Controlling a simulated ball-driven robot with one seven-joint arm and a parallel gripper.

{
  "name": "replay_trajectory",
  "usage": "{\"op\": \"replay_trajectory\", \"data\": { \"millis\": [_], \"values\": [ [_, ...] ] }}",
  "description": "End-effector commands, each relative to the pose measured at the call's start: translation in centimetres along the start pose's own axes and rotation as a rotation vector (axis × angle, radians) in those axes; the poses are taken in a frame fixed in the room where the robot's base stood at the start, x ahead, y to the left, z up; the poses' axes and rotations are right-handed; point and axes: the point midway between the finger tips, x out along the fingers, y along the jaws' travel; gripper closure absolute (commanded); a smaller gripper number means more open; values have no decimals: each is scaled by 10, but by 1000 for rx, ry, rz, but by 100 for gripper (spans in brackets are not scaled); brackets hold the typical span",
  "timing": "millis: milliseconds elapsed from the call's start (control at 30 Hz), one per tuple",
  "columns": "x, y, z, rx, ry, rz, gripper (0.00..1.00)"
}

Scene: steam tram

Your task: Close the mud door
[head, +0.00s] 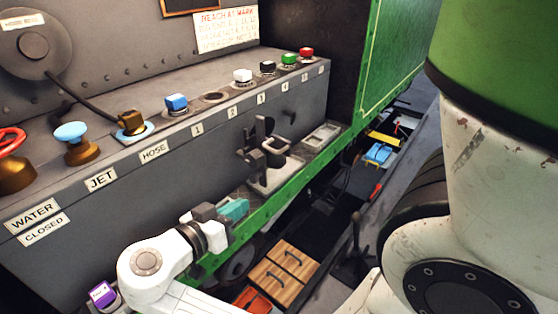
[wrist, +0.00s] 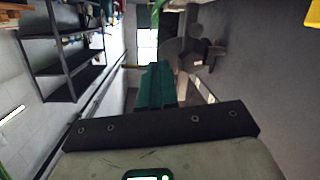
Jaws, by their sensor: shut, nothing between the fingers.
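My gripper (head: 234,208) has teal fingers and is shut and empty, just over the green edge below the grey panel. Its fingers also show in the wrist view (wrist: 156,88), pointing away from the camera. A dark metal fitting (head: 262,146) with an arm and a ring-like end stands out from the panel front, up and right of my gripper and apart from it. It also shows in the wrist view (wrist: 194,54), beyond and right of the fingertips. I cannot tell for sure whether this fitting is the mud door. No other door is clearly marked.
The panel top bears a red valve wheel (head: 12,150), a blue knob (head: 70,132), a brass hose fitting (head: 132,122) and several coloured caps. A green rail (head: 300,184) runs below. A shelf rack (wrist: 68,62) stands left in the wrist view.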

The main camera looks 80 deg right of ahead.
Motion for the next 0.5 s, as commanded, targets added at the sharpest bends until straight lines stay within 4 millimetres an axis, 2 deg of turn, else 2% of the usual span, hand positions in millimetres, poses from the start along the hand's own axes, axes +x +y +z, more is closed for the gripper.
{"op": "replay_trajectory", "data": {
  "millis": [33, 100, 200, 367, 500],
  "values": [
    [-2, 2, -14, 72, 54, 44, 100],
    [-7, 6, -29, 154, 119, 87, 100],
    [-11, 9, -40, 223, 174, 120, 100],
    [-9, 12, -44, 247, 194, 132, 100],
    [2, 13, -45, 244, 192, 135, 100]
  ]
}}
